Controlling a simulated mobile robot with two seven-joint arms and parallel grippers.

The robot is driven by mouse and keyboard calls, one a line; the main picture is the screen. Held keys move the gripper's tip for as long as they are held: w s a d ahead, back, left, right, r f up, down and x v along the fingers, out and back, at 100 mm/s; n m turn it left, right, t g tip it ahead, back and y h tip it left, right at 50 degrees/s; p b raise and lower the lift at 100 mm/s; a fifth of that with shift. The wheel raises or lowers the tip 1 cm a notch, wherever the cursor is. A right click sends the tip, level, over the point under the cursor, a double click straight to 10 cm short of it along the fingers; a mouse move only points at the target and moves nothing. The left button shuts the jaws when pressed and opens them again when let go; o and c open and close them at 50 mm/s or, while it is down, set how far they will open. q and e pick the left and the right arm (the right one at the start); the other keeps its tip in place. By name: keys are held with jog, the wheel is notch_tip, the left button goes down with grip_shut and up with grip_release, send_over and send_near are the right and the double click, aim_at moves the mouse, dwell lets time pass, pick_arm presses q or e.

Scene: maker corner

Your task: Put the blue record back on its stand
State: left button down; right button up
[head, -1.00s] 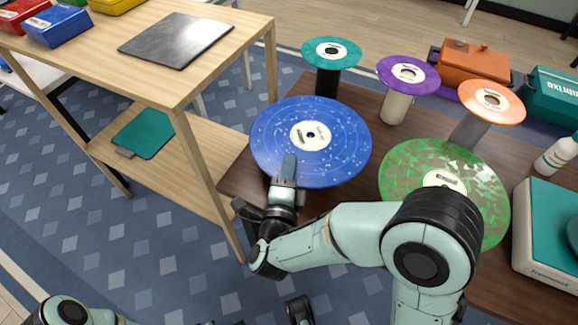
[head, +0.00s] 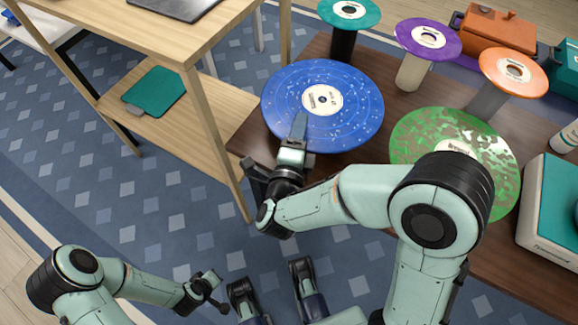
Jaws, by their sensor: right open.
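The blue record (head: 340,92) is a large speckled disc with a cream label, lying flat at the left edge of the dark brown table (head: 395,88). Whatever is under it is hidden by the disc. My right gripper (head: 300,128) is at the record's near edge, its visible finger overlapping the disc toward the label. It is open; its other finger is hidden, and I cannot tell whether it touches the disc. My left arm's end (head: 206,288) is low in the view, over the floor, far from the record; its jaws are not clear.
Teal (head: 349,12), purple (head: 428,37) and orange (head: 513,72) discs stand on posts behind. A green record (head: 455,128) lies close to the right, near a teal-topped device (head: 555,205). A wooden shelf unit (head: 205,105) stands left of the table.

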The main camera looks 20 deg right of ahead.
pick_arm(q)
jog(key=shift+s+d+r+p, duration=0.3)
jog(key=shift+s+d+r, duration=0.05)
jog(key=shift+s, duration=0.3)
pick_arm(e)
jog(key=v, duration=1.3)
jog(key=shift+a, duration=0.1)
